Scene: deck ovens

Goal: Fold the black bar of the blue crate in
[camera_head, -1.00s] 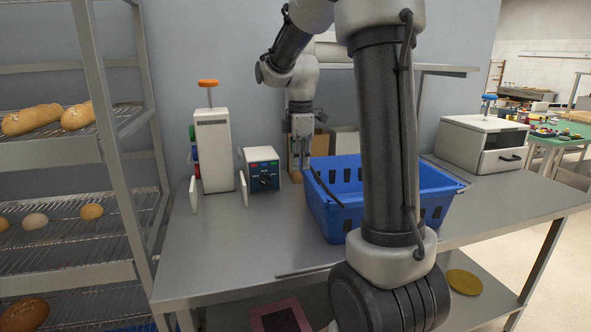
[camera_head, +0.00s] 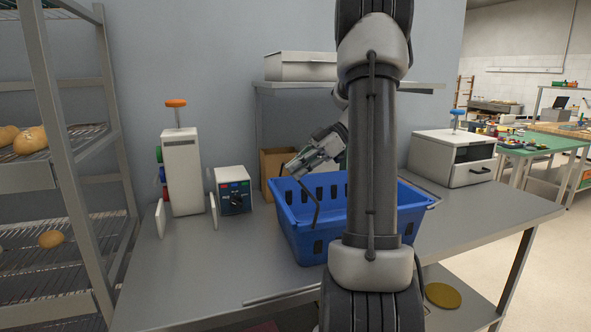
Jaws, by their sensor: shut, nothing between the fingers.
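The blue crate (camera_head: 303,238) stands on the grey metal table, its middle and right part covered by my own arm. My gripper (camera_head: 287,172) is shut and empty. It is slanted to the left, above the back left part of the crate, close to the upper end of the bar. I cannot tell whether it touches the bar. A second bar at the crate's right end is not clearly visible.
A white dispenser with an orange knob (camera_head: 182,165) and a blue control box (camera_head: 235,198) stand left of the crate. A cardboard box (camera_head: 270,165) is behind it. A white oven-like box (camera_head: 449,160) stands right. A shelf (camera_head: 410,87) overhangs the back. The table front left is clear.

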